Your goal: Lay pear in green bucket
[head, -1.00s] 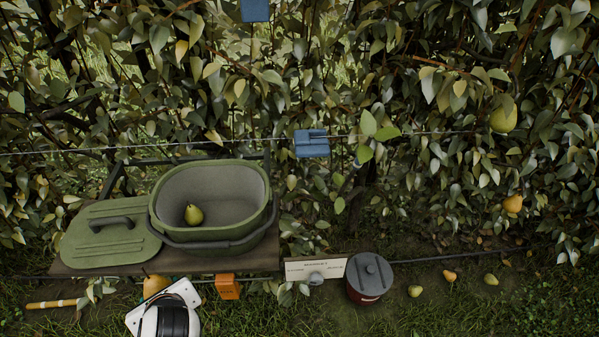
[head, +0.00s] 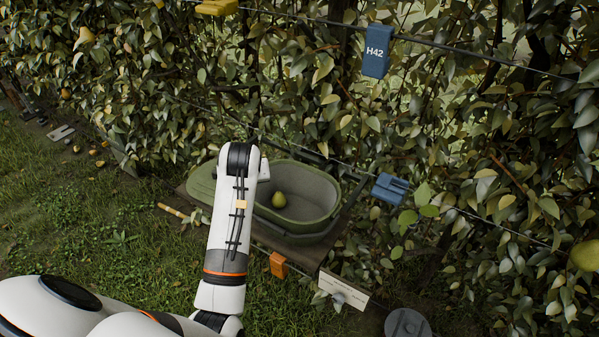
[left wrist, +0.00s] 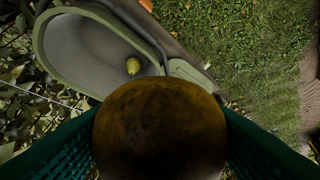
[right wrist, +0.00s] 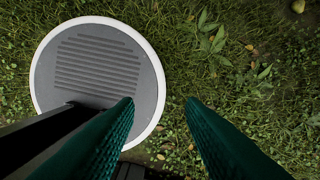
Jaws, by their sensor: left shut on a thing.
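The green bucket (head: 318,210) stands open on a low bench, with one green-yellow pear (head: 278,200) inside it. In the left wrist view the bucket (left wrist: 80,50) and its pear (left wrist: 133,66) show beyond my left gripper (left wrist: 160,115). That gripper is shut on a large brownish pear (left wrist: 160,135), which hides part of the bucket's near end and the lid. In the head view my left forearm hides the gripper and the held pear, close to the bucket's left side. My right gripper (right wrist: 159,102) is open and empty above grass.
The green lid (head: 202,184) lies left of the bucket, partly behind my arm. An orange box (head: 278,265) and a white sign (head: 342,290) sit in front. A grey-lidded pot (head: 407,323) is at the bottom right. Leafy branches and wires stand close behind the bucket.

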